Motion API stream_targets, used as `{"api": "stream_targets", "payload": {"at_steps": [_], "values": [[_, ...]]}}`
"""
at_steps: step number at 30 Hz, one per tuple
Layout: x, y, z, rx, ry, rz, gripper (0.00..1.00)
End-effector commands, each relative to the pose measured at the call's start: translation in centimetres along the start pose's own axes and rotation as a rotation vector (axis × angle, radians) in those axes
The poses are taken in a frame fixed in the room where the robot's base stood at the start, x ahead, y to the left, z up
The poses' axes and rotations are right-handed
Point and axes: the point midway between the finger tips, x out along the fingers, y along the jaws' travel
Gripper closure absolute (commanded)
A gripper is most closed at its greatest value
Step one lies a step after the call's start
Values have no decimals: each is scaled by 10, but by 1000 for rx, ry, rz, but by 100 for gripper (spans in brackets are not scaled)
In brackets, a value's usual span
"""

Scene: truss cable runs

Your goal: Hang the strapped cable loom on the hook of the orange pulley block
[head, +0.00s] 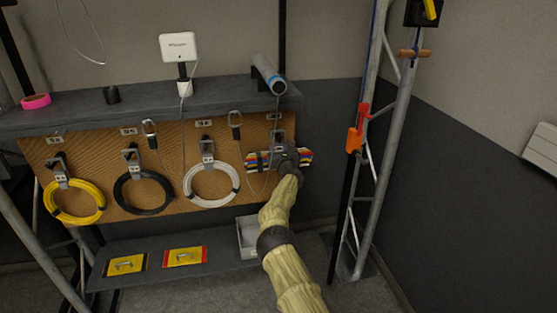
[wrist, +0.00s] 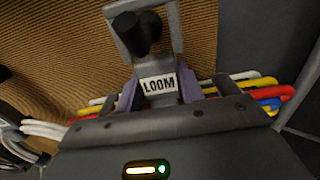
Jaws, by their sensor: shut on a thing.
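The strapped cable loom (head: 306,157) is a bundle of red, yellow, blue and white cables, lying level against the right end of the pegboard. In the wrist view its coloured cable ends (wrist: 262,92) stick out on both sides. A grey strap with a LOOM label (wrist: 159,84) rises from its middle towards a black peg. I cannot tell whether the strap still rests on that peg. My gripper (head: 285,156) is shut on the loom at its strap, with purple finger pads beside the label. The orange pulley block (head: 354,140) is at the truss to the right; its hook is too small to make out.
Yellow (head: 75,218), black (head: 143,207) and white (head: 211,198) cable coils hang left of the loom. A shelf (head: 150,112) runs above the pegboard. A grey bin (head: 247,238) stands below. The truss (head: 385,130) rises at right, with a gap between it and the board.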

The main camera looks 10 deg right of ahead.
Motion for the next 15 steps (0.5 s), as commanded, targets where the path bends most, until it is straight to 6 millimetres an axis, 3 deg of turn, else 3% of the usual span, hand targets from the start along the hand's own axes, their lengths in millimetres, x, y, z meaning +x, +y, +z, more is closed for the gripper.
{"api": "stream_targets", "payload": {"at_steps": [15], "values": [[0,0,18,0,-5,1,100]]}}
